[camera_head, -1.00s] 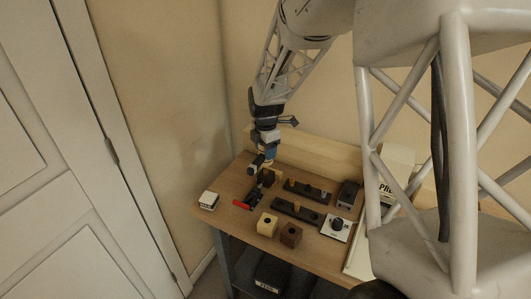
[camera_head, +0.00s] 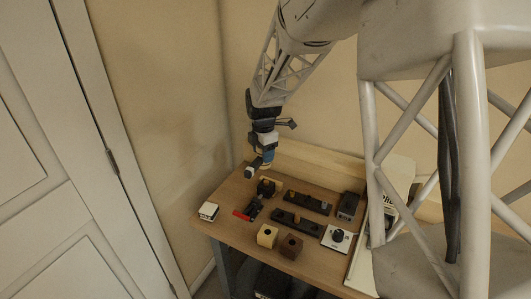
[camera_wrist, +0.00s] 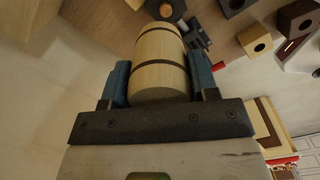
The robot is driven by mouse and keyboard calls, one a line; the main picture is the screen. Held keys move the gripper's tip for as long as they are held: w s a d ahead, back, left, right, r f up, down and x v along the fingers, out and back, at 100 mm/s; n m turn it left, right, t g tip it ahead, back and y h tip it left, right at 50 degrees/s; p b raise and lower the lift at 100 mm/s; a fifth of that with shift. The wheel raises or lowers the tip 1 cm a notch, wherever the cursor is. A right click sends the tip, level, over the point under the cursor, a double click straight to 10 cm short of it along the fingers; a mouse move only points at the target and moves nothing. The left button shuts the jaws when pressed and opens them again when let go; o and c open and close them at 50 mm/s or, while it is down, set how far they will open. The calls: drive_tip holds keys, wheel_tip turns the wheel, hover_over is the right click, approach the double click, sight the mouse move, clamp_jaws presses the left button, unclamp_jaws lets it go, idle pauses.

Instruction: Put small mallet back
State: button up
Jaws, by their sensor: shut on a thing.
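My gripper (camera_head: 262,162) hangs above the back left part of the bench in the head view, over a dark block with a tan patch (camera_head: 268,187). In the wrist view my gripper (camera_wrist: 160,78) has its two blue fingers shut on a pale wooden cylinder with dark bands, which looks like the small mallet's head (camera_wrist: 160,72). The mallet's handle cannot be made out.
A red-and-black tool (camera_head: 247,212) lies below the gripper. Two dark racks (camera_head: 316,204) (camera_head: 287,217), a yellow block (camera_head: 267,235), a brown block (camera_head: 291,247) and a white plate with a black knob (camera_head: 336,239) stand rightward. A small white box (camera_head: 208,211) sits left.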

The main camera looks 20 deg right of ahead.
drive_tip(key=w+a+f, duration=0.2)
drive_tip(key=w+a, duration=0.5)
drive_tip(key=w, duration=0.1)
drive_tip(key=shift+w+f, duration=0.35)
drive_tip(key=shift+w, duration=0.05)
drive_tip(key=shift+f, duration=0.2)
drive_tip(key=shift+f, duration=2.85)
drive_tip(key=shift+f, duration=1.65)
idle(2.1)
